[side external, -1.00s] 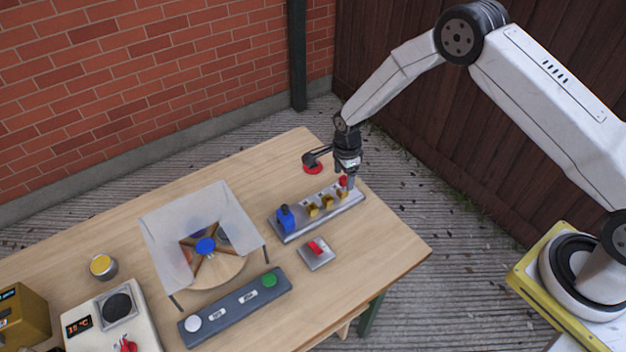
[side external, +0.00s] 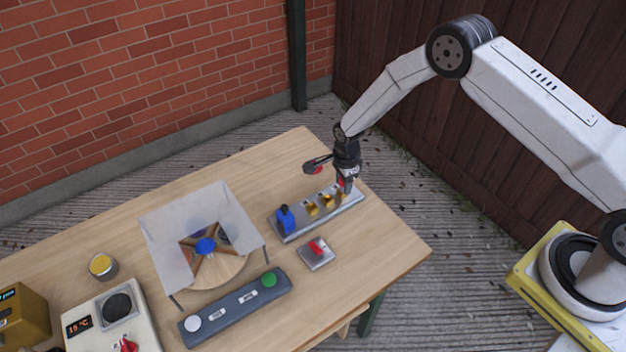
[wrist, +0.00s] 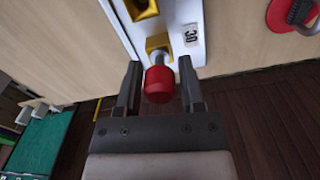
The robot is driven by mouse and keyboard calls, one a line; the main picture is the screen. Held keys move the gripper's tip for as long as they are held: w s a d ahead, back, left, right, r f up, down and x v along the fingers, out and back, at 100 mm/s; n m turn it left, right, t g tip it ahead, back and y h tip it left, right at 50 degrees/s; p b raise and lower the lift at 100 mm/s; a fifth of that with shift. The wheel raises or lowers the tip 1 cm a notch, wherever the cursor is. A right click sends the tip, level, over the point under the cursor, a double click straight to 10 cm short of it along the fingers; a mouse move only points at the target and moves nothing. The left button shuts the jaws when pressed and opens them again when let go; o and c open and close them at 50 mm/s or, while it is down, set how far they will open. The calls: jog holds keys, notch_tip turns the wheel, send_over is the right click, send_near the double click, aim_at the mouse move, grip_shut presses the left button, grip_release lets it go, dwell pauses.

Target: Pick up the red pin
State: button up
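The red pin (wrist: 158,86) has a round red head on a metal shaft and sits in a yellow bracket (wrist: 157,42) on the grey rail (side external: 290,236). In the side view, the red pin (side external: 340,183) is mostly hidden behind my gripper, at the right end of the rail. My gripper (wrist: 160,78) is open, with one finger on each side of the red head. Narrow gaps show between the head and the fingers. In the side view, my gripper (side external: 346,186) points down at the pin.
A blue block (side external: 285,219) stands on the rail's left end. A small plate with a red switch (side external: 316,247) lies in front. A red disc (wrist: 290,14) lies behind the rail. A shielded round device (side external: 205,246) and a button bar (side external: 235,308) are to the left.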

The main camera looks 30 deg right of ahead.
grip_shut()
jog(key=shift+r, duration=0.15)
jog(key=shift+r, duration=0.8)
jog(key=s+r, duration=1.1)
jog(key=s, duration=0.3)
jog(key=shift+d, duration=0.45)
jog(key=shift+r, duration=0.15)
